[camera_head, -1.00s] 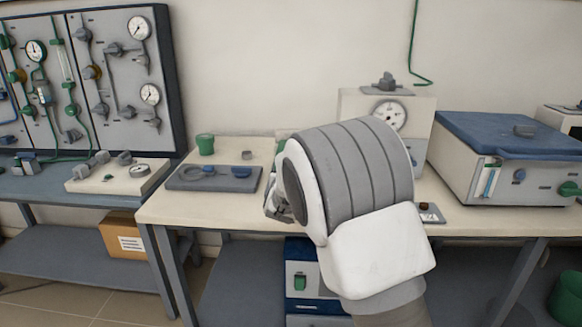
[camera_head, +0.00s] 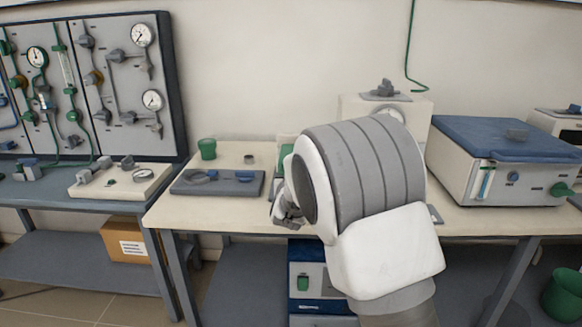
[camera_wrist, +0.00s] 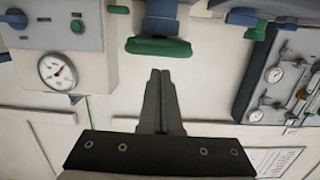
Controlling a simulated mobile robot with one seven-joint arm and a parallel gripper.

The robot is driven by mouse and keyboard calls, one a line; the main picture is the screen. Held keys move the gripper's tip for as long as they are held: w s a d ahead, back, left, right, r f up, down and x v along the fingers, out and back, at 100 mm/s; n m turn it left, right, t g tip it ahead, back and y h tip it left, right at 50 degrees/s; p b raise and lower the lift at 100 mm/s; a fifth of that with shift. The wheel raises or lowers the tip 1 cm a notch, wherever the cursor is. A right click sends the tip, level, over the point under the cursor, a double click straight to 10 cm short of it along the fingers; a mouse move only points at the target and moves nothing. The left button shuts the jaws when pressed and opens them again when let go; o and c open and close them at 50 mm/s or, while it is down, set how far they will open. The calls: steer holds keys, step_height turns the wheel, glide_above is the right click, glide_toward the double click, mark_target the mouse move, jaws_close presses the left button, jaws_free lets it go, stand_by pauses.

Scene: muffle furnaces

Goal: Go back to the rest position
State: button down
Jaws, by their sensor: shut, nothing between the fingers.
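My gripper (camera_wrist: 160,78) is shut and empty in the wrist view, its two fingers pressed together. Just beyond its tips, a green handle (camera_wrist: 158,47) on a blue part shows, apart from the fingers as far as I can tell. In the head view my gripper is mostly hidden behind my arm; a small grey part of it (camera_head: 287,208) shows at the arm's left, over the table's front area.
The cream table (camera_head: 190,214) carries a grey tray (camera_head: 217,188), a green cup (camera_head: 207,149), and a blue-lidded furnace (camera_head: 500,165) at right. A gauge box (camera_head: 415,112) stands behind my arm. A gauge panel (camera_head: 120,90) stands at left. A green bin (camera_head: 563,295) is on the floor.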

steer(key=s+f, duration=0.4)
steer(key=shift+d+f, duration=0.1)
steer(key=shift+f, duration=0.3)
steer(key=s+d+r+g+y, duration=0.1)
steer(key=s+d+r+g, duration=0.3)
steer(key=s, duration=0.3)
steer(key=s+d+r+g+y, duration=0.1)
steer(key=s+d+r, duration=0.35)
steer(key=s, duration=0.35)
steer(key=s+d+g+h, duration=0.1)
steer(key=s+d+g, duration=0.25)
steer(key=s, duration=0.85)
steer(key=s+d+g+h, duration=0.15)
steer(key=s+d, duration=0.35)
steer(key=s, duration=0.8)
step_height(320, 180, up, 19)
steer(key=p, duration=2)
steer(key=shift+s+a+g, duration=0.15)
steer(key=shift+s+g, duration=0.2)
steer(key=shift+g, duration=0.05)
steer(key=c, duration=1.6)
jaws_free()
steer(key=shift+y, duration=0.25)
